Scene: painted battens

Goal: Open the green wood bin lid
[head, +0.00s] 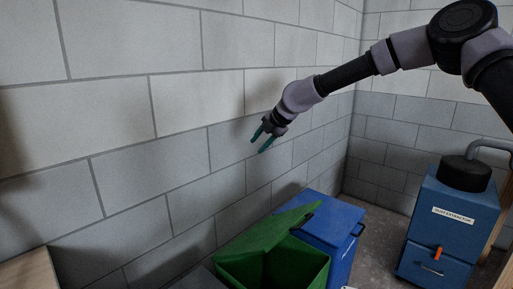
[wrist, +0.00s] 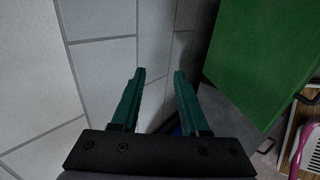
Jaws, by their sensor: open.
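The green wood bin (head: 312,262) stands at the bottom of the head view, by the block wall. Its green lid (head: 268,233) is raised and tilted, and the dark inside of the bin shows in front of it. My gripper (head: 261,143) is open and empty, high above the lid and near the wall, touching nothing. In the wrist view, my gripper's two teal fingers (wrist: 158,72) are apart with nothing between them. A large green panel, apparently the lid (wrist: 265,55), fills the upper right of that view.
A blue bin (head: 338,225) with a dark handle stands right behind the green one. A blue dust extractor (head: 450,225) with a black top stands at the right. The grey block wall (head: 180,110) runs close along the left. Some bare floor (head: 378,240) shows between the blue bin and the extractor.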

